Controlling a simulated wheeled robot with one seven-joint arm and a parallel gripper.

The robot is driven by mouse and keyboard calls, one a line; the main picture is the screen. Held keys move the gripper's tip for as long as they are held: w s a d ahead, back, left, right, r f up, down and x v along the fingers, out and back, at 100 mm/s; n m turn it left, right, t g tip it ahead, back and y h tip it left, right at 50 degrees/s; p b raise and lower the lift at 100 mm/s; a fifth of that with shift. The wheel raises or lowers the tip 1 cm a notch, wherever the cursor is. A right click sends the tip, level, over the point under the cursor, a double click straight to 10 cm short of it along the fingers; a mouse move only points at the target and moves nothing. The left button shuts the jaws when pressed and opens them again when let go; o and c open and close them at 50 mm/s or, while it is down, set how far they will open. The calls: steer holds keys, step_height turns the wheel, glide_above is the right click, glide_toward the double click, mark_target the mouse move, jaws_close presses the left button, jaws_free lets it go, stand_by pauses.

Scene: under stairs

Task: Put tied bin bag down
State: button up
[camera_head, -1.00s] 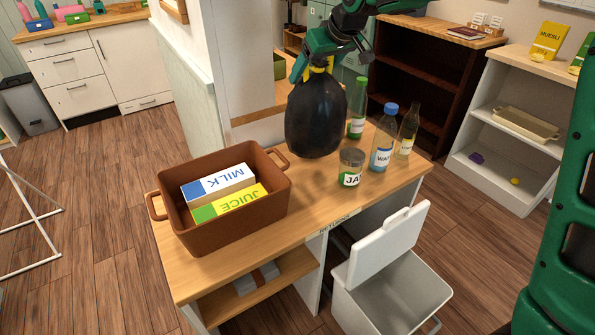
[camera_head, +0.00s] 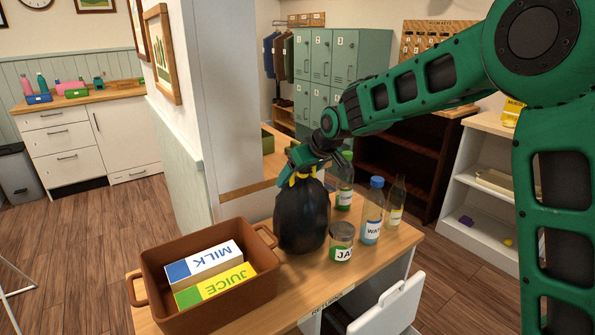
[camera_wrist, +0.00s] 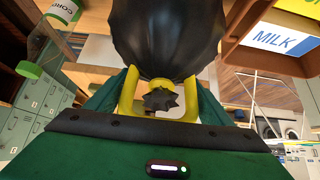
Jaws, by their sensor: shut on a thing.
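The tied bin bag (camera_head: 302,218) is black with a yellow tie at its neck. It hangs upright from my gripper (camera_head: 305,172), which is shut on the yellow tie at its top. In the head view its bottom is at the wooden counter top (camera_head: 400,241), between the brown crate and the jar; I cannot tell whether it touches the wood.
A brown crate (camera_head: 150,262) with milk (camera_head: 203,262) and juice (camera_head: 217,286) cartons stands left of the bag. A jar (camera_head: 342,241), a water bottle (camera_head: 371,212) and two more bottles stand close on its right.

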steer(key=shift+f, duration=1.05)
steer(key=o, duration=1.6)
steer(key=shift+f, duration=0.15)
steer(key=shift+o, duration=0.2)
steer(key=shift+s, duration=0.1)
steer(key=v, duration=1.2)
